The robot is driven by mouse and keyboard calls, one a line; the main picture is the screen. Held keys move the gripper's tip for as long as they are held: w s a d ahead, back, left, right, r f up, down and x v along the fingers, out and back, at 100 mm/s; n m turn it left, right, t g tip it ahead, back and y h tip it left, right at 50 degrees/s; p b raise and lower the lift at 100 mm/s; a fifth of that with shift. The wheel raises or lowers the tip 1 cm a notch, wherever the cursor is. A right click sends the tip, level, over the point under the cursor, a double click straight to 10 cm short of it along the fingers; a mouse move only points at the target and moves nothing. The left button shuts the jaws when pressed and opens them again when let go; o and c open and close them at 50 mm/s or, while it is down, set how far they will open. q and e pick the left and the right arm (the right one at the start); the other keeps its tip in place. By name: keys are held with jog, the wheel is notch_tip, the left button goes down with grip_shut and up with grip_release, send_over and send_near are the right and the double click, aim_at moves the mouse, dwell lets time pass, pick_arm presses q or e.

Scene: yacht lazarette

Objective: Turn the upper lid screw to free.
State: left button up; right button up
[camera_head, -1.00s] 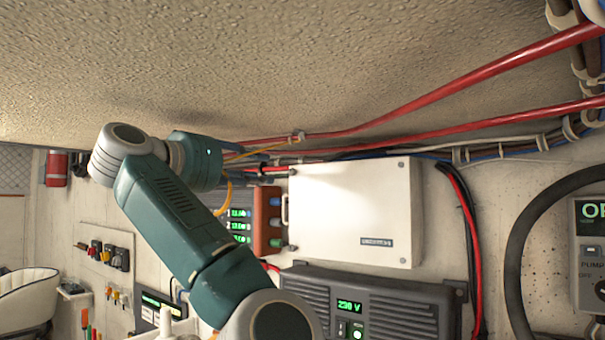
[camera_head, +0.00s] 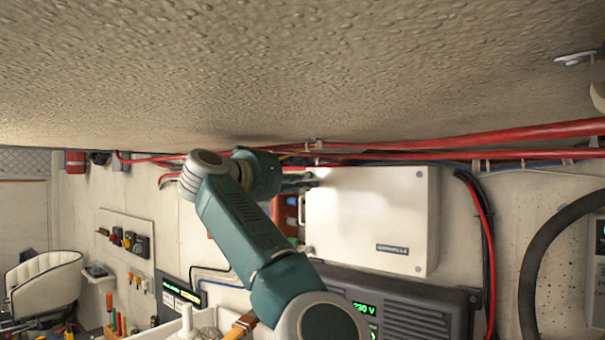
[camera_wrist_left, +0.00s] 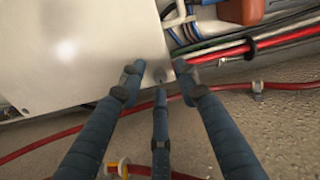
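The white box (camera_head: 365,215) with a flat lid is on the wall in the head view. Its lid has small screws at the right corners, the upper right one (camera_head: 419,174) among them. My left gripper (camera_head: 306,181) is at the box's upper left corner, partly behind my own arm. In the left wrist view, its three dark fingers (camera_wrist_left: 158,78) are spread apart around that corner of the lid (camera_wrist_left: 85,55). A small dark screw (camera_wrist_left: 160,74) shows between the fingertips. I cannot tell whether any finger touches it. My right gripper is not in view.
Red cables (camera_head: 450,143) run just above the box under the rough ceiling (camera_head: 300,70). A grey inverter (camera_head: 410,305) sits below it, and an orange-red unit (camera_head: 280,212) is to its left. A thick black hose (camera_head: 530,265) curves at the right.

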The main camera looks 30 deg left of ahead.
pick_arm(q)
jog(key=shift+c, duration=0.5)
jog(key=shift+w, duration=0.1)
grip_shut()
jog(key=shift+f, duration=0.1)
